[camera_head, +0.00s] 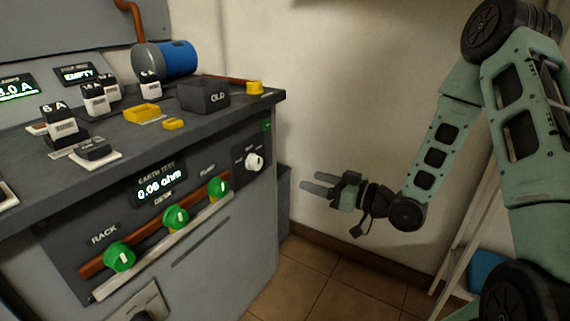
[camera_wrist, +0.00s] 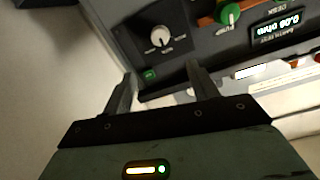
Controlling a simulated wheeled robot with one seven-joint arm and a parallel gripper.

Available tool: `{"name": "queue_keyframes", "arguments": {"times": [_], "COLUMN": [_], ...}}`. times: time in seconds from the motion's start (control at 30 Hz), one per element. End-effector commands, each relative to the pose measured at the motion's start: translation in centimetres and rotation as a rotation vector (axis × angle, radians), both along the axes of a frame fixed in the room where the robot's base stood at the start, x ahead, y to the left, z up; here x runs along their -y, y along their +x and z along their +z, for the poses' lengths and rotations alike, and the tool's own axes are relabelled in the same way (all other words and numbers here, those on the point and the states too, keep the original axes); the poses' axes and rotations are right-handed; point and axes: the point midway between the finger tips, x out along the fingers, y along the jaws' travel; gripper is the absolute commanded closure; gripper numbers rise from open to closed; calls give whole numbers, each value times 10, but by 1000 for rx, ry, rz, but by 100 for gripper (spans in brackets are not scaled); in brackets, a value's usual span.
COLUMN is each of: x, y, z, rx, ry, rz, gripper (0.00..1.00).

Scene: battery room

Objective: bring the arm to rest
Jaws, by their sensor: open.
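My arm (camera_head: 437,150) reaches down from the right side of the head view. It is bent at the elbow, and its end points left toward the grey bench. My gripper (camera_head: 318,184) is open and empty in the air to the right of the bench, in front of the pale wall. In the wrist view my gripper (camera_wrist: 160,92) shows two parted fingers with nothing between them. The bench's front panel lies beyond the fingertips there, with a white rotary knob (camera_wrist: 160,37) and a green PUMP knob (camera_wrist: 230,15).
The grey bench (camera_head: 215,262) fills the left. On its top are a black OLD box (camera_head: 204,95), a blue cylinder (camera_head: 178,58), yellow pieces (camera_head: 142,113) and small labelled blocks (camera_head: 64,124). Tiled floor (camera_head: 330,290) is clear below my gripper.

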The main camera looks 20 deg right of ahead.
Motion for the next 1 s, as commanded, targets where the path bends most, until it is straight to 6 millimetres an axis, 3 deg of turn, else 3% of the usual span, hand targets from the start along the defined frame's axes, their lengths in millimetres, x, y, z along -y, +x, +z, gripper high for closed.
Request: {"name": "queue_keyframes", "arguments": {"times": [0.13,0.23,0.4,0.53,0.67,0.77,1.0], "x": [-1,-12,-55,-88,-113,-129,-153], "y": [0,2,2,-15,-48,-83,-182], "z": [0,-3,-14,-19,-15,-7,19], "rx": [-2,-38,-202,-367,-527,-648,-906], "ry": [-4,-53,-273,-469,-633,-735,-890], "rz": [2,20,77,103,115,121,157], "gripper": [41,41,41,41,41,41,41]}}
